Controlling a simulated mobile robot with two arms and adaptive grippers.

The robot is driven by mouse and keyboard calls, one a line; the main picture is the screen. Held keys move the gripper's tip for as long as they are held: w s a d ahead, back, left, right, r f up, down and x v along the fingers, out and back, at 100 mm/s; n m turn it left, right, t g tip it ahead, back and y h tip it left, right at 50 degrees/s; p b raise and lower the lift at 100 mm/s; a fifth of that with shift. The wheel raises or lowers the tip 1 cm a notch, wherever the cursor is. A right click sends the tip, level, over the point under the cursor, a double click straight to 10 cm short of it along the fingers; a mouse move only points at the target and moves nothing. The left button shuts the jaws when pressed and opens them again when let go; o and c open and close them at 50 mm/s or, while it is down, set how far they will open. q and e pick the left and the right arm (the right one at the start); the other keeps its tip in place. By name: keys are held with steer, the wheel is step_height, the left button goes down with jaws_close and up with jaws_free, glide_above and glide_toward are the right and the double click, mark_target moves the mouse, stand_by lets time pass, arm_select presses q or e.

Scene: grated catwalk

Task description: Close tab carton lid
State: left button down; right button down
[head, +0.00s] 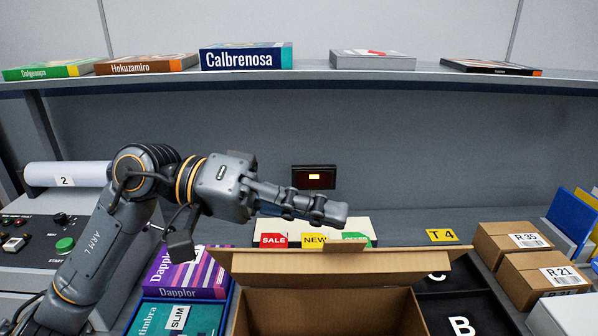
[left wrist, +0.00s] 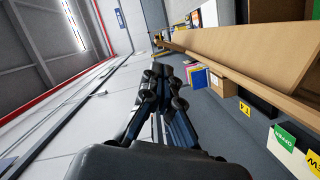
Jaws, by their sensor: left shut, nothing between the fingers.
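A brown cardboard carton (head: 328,314) stands open at the bottom centre of the head view, its front cut off by the frame edge. Its lid (head: 350,268) is raised at the far side, with a small tab (head: 345,246) at the middle of its top edge. My left gripper (head: 338,214) is shut and empty, its fingers pointing right just above the tab; I cannot tell if they touch the lid. In the left wrist view the shut fingers (left wrist: 165,80) lie beside a long cardboard panel (left wrist: 255,50), apart from it in the picture. My right gripper is not in view.
Behind the lid stands a pale box with SALE and NEW cards (head: 314,240). Books (head: 186,275) lie left of the carton, small parcels (head: 512,240) to the right. A shelf (head: 300,78) with books runs across the back. A control panel (head: 50,235) is at left.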

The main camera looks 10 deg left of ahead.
arm_select(q)
steer(key=shift+s+f, duration=0.35)
steer(key=shift+s, duration=0.4)
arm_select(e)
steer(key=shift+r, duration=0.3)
arm_select(q)
steer(key=shift+w, duration=0.1)
